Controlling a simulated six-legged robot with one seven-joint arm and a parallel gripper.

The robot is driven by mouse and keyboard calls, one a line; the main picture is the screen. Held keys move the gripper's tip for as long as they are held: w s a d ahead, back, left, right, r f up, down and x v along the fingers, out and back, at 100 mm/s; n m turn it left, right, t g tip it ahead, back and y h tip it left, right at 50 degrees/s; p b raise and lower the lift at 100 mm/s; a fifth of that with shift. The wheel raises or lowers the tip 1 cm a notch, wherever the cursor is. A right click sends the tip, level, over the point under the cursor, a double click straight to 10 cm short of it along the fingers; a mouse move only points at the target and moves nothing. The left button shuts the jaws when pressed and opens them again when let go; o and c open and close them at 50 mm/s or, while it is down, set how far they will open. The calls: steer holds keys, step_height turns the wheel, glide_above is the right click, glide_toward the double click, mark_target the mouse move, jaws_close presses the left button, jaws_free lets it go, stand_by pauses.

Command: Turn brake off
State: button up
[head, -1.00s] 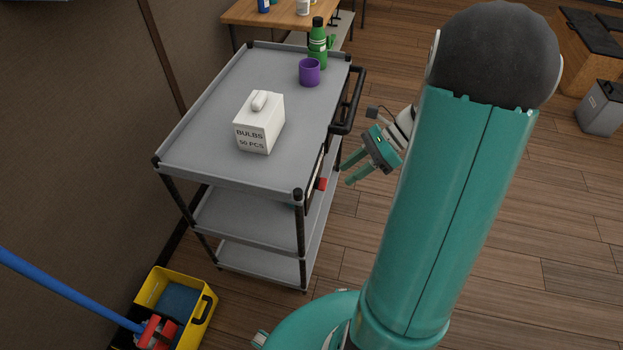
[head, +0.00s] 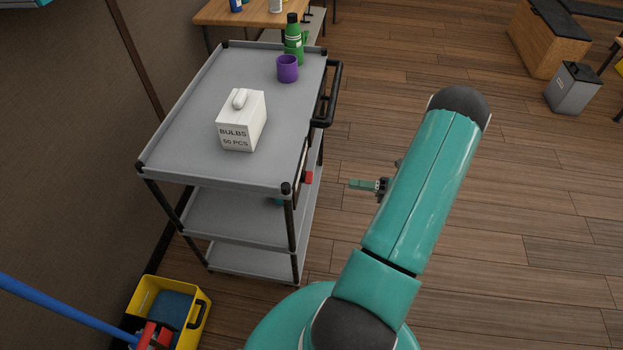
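The grey three-tier cart (head: 187,127) stands left of centre with its black posts upright. A small red part (head: 308,177), which looks like the brake lever's tip, sticks out from the cart's right side below the top tray. Its mount is partly hidden, and I cannot tell its setting. My gripper (head: 354,184) is to the right of the red part, at about its height in the picture, with a gap between them. Its fingers point left towards the cart. They are seen edge-on and overlap, so their opening is hidden.
On the cart's top are a white bulb box (head: 241,120), a purple cup (head: 287,68) and a green bottle (head: 294,42). A black handle (head: 331,95) juts right. A yellow mop bucket (head: 197,330) stands at lower left. The floor right of the cart is open.

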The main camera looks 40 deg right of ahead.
mark_target(307, 178)
steer(key=x, duration=1.2)
steer(key=shift+a, duration=0.1)
jaws_close()
